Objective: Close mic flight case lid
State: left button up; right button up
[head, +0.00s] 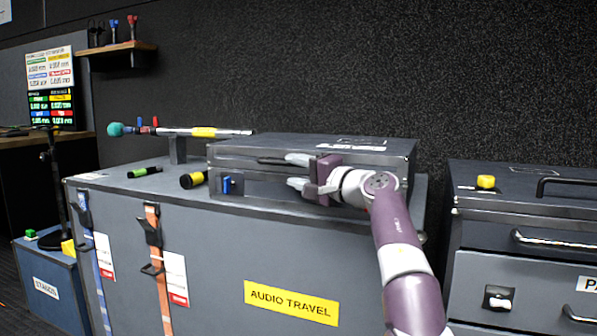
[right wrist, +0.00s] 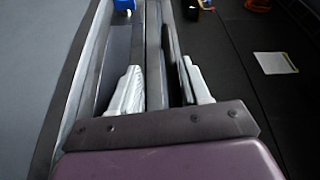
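The mic flight case (head: 250,184) is a grey box on top of the large grey trunk. Its lid (head: 300,143) lies roughly flat over the base. I cannot tell whether a thin gap remains along the front seam. My right gripper (head: 297,172) is at the case's front, its two fingers apart, one above the other near the seam. In the right wrist view the right gripper (right wrist: 160,85) has pale fingers on either side of the case's edge strip (right wrist: 153,50), with a dark slit beside it. Contact is unclear. My left gripper is out of view.
The trunk (head: 215,250) carries a green-banded cylinder (head: 145,172), a yellow-ended one (head: 193,180) and a boom microphone (head: 190,132) on a support. A dark wall rises behind.

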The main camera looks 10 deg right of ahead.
jog(key=shift+w+f, duration=0.1)
jog(key=shift+f, duration=0.05)
jog(key=shift+d+f, duration=0.1)
jog(key=shift+d, duration=0.05)
jog(key=b+v, duration=0.6)
jog(key=v, duration=0.6)
jog(key=shift+s+r, duration=0.25)
jog(key=shift+s, duration=0.1)
jog(key=shift+d, duration=0.1)
